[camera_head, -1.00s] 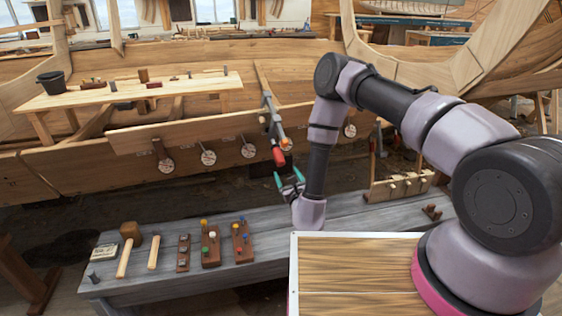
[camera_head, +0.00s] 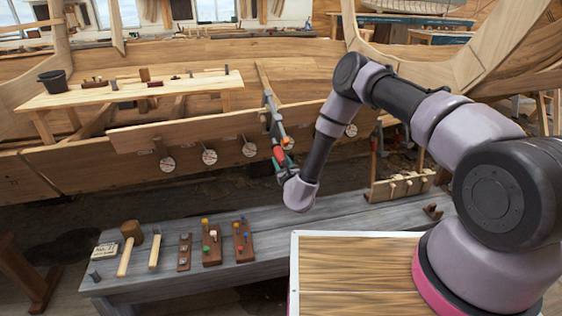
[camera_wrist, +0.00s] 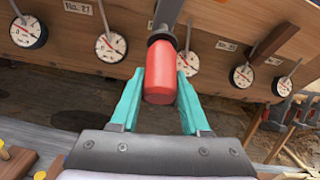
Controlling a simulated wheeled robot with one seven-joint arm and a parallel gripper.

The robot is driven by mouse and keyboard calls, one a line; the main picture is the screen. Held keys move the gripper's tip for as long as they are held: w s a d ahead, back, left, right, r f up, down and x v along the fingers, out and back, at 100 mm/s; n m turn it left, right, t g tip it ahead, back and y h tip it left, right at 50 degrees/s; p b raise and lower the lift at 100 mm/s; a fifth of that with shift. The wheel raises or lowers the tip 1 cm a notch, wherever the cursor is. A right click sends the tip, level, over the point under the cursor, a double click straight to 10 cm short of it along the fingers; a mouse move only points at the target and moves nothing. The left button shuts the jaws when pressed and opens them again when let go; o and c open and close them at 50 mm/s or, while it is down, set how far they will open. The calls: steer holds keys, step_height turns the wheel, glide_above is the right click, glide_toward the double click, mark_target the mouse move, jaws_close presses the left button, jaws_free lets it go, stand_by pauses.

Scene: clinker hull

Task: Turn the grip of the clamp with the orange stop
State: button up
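The clamp (camera_head: 270,112) with the orange stop (camera_head: 287,143) stands upright against the hull plank in the head view. Its red grip (camera_head: 278,154) hangs at the lower end. In the wrist view the red grip (camera_wrist: 160,82) is centred, its rounded end toward me. My gripper (camera_wrist: 162,78) has its teal fingers on either side of the grip, which lies between them. The fingers look open, with narrow gaps at most; contact is hard to judge. In the head view my gripper (camera_head: 284,163) is at the grip, partly hidden by my wrist. The orange stop does not show in the wrist view.
Several round dials hang along the plank, one (camera_head: 249,149) just left of the clamp. A wooden rack (camera_head: 400,187) stands at right.

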jaws_close()
